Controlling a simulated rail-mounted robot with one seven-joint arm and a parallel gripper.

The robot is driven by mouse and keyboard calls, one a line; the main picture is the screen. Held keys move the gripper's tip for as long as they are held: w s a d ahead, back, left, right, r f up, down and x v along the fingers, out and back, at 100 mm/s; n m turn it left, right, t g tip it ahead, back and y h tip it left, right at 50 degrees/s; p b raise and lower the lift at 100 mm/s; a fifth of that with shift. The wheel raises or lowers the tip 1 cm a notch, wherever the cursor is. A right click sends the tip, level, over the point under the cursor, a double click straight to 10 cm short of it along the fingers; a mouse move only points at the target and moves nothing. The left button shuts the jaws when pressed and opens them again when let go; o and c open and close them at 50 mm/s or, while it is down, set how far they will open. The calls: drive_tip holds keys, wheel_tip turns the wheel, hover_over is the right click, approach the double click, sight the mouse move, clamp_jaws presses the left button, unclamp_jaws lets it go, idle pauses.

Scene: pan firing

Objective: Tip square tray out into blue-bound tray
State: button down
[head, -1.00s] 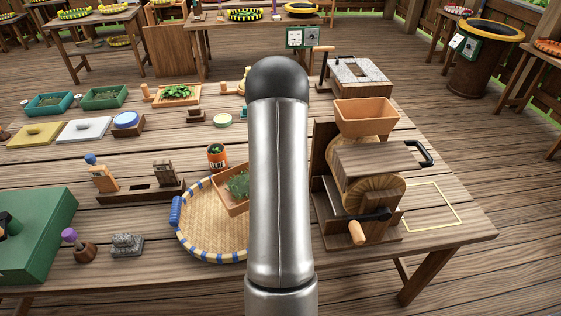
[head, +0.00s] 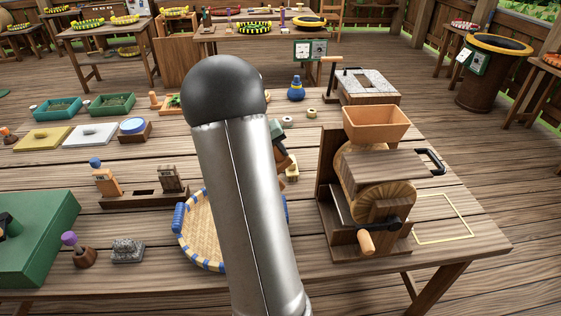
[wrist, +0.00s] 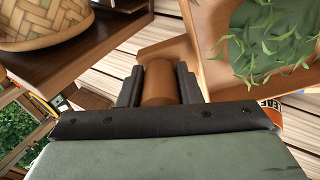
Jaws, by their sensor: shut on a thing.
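The square tray (wrist: 208,78) is at the upper right of the wrist view, with green leaves (wrist: 272,38) inside. My gripper (wrist: 158,72) is shut on its round brown handle (wrist: 160,88). In the head view my arm hides the square tray and most of my gripper. The blue-bound tray (head: 198,235) is a round woven tray with a blue grip at its left. It lies on the table, partly behind my arm. Whether the square tray is above it cannot be told.
The wooden mill (head: 372,205) with an orange hopper (head: 376,122) stands close right of my arm. A green box (head: 32,235), a grey stone block (head: 128,250) and a wooden stand (head: 145,196) are at the left. The table's right front is clear around a yellow outline (head: 445,217).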

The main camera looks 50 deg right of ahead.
drive_tip(key=shift+w+a+r+h+b, duration=0.2)
drive_tip(key=shift+a+r+h+b, duration=0.15)
drive_tip(key=shift+r+b, duration=0.1)
drive_tip(key=shift+w+a+r+h+b, duration=0.15)
drive_tip(key=shift+a+r+h+b, duration=0.1)
drive_tip(key=shift+a+r+b, duration=0.15)
drive_tip(key=w+a+g+h+b, duration=0.3)
drive_tip(key=w+a+h+b, duration=0.2)
drive_tip(key=a, duration=0.6)
drive_tip(key=w+a+g+h+b, duration=0.3)
drive_tip(key=w+a+h+b, duration=0.2)
drive_tip(key=a+h+b, duration=0.3)
drive_tip(key=shift+a+r+g+h, duration=0.4)
drive_tip(key=shift+a+h, duration=0.4)
drive_tip(key=shift+a, duration=1.35)
